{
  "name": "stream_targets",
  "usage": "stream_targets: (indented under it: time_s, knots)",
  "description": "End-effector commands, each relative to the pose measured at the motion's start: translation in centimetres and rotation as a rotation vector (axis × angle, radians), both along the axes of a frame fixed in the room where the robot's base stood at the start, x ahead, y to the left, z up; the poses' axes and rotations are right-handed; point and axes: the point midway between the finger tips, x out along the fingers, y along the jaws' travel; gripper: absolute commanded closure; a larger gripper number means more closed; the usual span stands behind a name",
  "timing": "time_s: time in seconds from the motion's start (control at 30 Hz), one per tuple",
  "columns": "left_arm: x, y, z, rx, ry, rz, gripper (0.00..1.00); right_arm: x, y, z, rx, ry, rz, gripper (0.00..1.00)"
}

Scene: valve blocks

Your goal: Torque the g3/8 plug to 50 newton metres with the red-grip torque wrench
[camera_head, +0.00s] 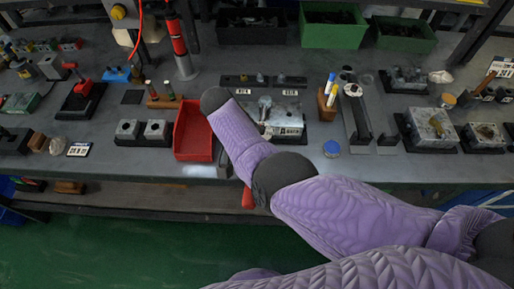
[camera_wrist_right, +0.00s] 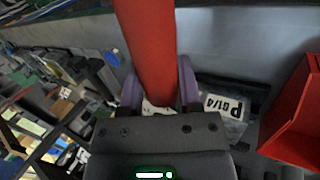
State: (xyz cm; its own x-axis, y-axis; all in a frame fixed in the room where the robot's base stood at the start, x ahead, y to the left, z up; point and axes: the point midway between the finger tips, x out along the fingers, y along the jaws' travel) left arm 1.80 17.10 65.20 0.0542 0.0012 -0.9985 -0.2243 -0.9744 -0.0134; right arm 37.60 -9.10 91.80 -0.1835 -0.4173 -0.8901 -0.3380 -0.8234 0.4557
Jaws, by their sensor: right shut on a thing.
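In the right wrist view, my right gripper (camera_wrist_right: 158,95) is shut on the thick red grip of the torque wrench (camera_wrist_right: 147,45), which runs up out of the frame. In the head view my purple right forearm hides the gripper. A short red piece (camera_head: 248,198), apparently the grip's end, shows below the forearm at the bench's front edge. Beyond the forearm stands a grey valve block (camera_head: 287,118) with a white label. The wrist view shows a block with a label (camera_wrist_right: 222,105) seeming to read P G1/4. I cannot make out the g3/8 plug. My left gripper is out of view.
A red open bin (camera_head: 193,133) stands left of my forearm; its wall also shows in the wrist view (camera_wrist_right: 292,110). A wooden holder (camera_head: 327,104), a blue-lidded round tin (camera_head: 331,148) and more valve blocks (camera_head: 431,128) lie to the right. Green bins (camera_head: 332,27) stand behind.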

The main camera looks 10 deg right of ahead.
Motion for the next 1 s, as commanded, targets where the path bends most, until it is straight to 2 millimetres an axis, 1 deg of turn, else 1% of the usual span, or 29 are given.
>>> stream_targets:
  time_s: [0.1, 0.57, 0.83, 1.0]
  knots:
    - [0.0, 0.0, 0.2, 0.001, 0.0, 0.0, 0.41, 0.0, -0.1, 0.1, -0.001, -0.002, 0.003, 1.0]
    - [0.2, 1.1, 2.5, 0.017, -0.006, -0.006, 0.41, -0.4, -1.3, 0.3, -0.002, -0.001, 0.085, 1.0]
    - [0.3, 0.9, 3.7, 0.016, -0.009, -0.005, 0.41, -0.6, -2.1, 0.3, -0.001, -0.001, 0.139, 1.0]
    - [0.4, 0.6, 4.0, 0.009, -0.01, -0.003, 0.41, -0.7, -2.4, 0.2, -0.001, -0.001, 0.158, 1.0]
